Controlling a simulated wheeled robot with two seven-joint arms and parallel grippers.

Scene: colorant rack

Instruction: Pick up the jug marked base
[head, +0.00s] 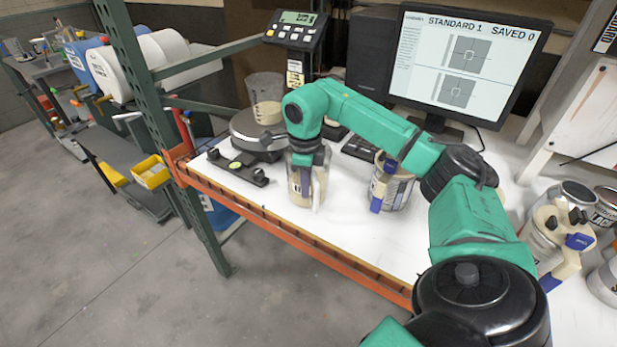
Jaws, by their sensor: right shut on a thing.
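A clear jug (300,186) with cream-coloured contents is under my right gripper (308,160), near the front edge of the white bench. My right gripper points down and is shut on the upper part of this jug. The gripper hides the jug's top, and I cannot read any marking on it. I cannot tell whether its bottom touches the bench. My left gripper is not in view.
A clear beaker (264,98) stands on the round scale (256,132) behind. A can with a blue-handled clamp (390,187) stands to the right, and more cans (575,198) at the far right. A monitor (470,55) is at the back. The front bench middle is bare.

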